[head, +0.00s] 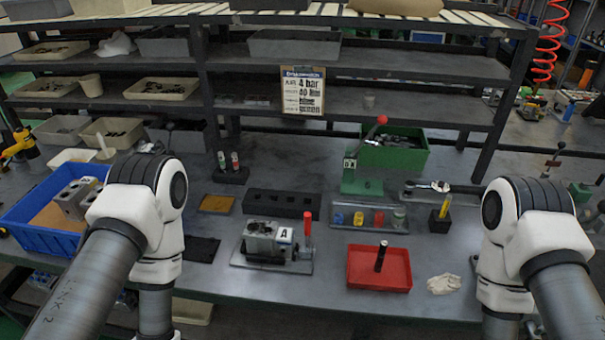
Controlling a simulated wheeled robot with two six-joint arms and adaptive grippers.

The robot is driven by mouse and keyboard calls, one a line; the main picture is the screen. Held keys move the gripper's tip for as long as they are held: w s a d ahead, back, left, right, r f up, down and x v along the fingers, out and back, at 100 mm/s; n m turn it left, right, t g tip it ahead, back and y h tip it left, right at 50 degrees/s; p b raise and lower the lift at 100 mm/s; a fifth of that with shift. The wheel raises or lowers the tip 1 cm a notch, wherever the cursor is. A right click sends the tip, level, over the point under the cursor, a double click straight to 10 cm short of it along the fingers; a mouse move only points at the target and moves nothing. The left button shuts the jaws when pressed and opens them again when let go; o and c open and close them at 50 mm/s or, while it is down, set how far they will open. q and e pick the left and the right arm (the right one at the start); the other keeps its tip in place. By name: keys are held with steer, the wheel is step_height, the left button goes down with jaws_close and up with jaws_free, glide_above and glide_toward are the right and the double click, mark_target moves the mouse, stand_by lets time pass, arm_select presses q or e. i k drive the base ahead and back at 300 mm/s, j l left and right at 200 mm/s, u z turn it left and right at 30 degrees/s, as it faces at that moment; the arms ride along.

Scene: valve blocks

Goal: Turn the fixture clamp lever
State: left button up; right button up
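The fixture (240,262) sits at the middle front of the bench with a grey valve block (262,236) on it, beside a white label reading A. The fixture clamp lever (307,225) has a red handle and stands about upright at the right end of the fixture. Nothing of mine touches it. My two arms come in from the lower left and lower right, and their ends run out of the bottom of the picture. Neither gripper shows.
A red tray (358,281) with a black cylinder stands right of the fixture. Behind are a black block with holes (281,206), a clear rack (343,226) and a green press (362,178) with a red knob. A blue bin (30,239) holds valve blocks at left.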

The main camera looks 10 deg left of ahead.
mark_target(308, 214)
steer(key=k+j+z, duration=0.1)
steer(key=z, duration=0.25)
steer(key=k+z, duration=0.5)
steer(key=z, duration=0.25)
